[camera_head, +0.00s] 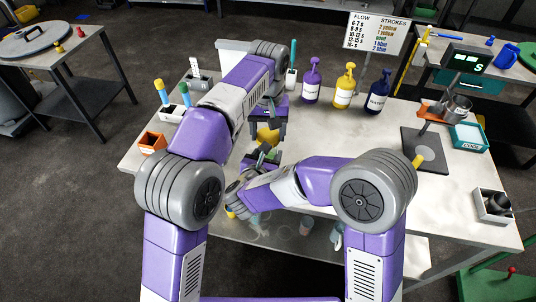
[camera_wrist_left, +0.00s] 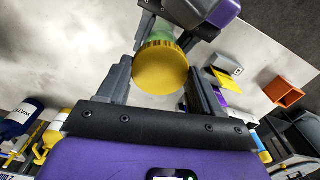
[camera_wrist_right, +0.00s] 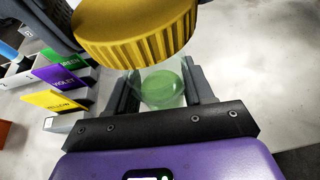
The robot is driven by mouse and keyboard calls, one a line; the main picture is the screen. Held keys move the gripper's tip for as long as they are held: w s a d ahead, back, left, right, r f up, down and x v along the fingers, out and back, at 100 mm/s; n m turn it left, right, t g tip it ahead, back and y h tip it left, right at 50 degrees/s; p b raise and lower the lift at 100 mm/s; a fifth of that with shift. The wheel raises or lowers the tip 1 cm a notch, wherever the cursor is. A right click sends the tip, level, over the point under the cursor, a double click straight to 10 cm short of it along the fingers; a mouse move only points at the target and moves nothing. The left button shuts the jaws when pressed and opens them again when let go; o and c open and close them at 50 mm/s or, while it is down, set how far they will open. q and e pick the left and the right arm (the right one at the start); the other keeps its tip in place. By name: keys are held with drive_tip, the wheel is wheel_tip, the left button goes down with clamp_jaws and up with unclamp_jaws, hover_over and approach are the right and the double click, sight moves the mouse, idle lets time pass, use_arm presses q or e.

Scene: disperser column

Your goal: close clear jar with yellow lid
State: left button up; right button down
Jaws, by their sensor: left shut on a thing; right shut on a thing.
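The yellow lid (camera_head: 267,135) is round with a ribbed edge. My left gripper (camera_head: 266,128) is shut on it, and the lid shows between the fingers in the left wrist view (camera_wrist_left: 160,68). The clear jar (camera_wrist_right: 162,85) has green contents seen through its wall. My right gripper (camera_wrist_right: 163,95) is shut on the jar, with a finger on each side. In the right wrist view the lid (camera_wrist_right: 135,30) is just above the jar's top. I cannot tell whether lid and jar touch. The arms hide most of the jar in the head view.
Violet (camera_head: 311,82), yellow (camera_head: 344,86) and dark blue (camera_head: 378,92) pump bottles stand at the back of the table. A dark stand plate (camera_head: 424,150) is at the right. An orange box (camera_head: 152,143) is at the left edge. The table's right middle is clear.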

sight(268, 136)
use_arm(q)
drive_tip(key=shift+f, duration=0.65)
drive_tip(key=shift+s, duration=0.1)
idle(0.3)
drive_tip(key=shift+f, duration=0.9)
drive_tip(key=shift+f, duration=0.55)
drive_tip(key=m, duration=0.3)
idle(0.4)
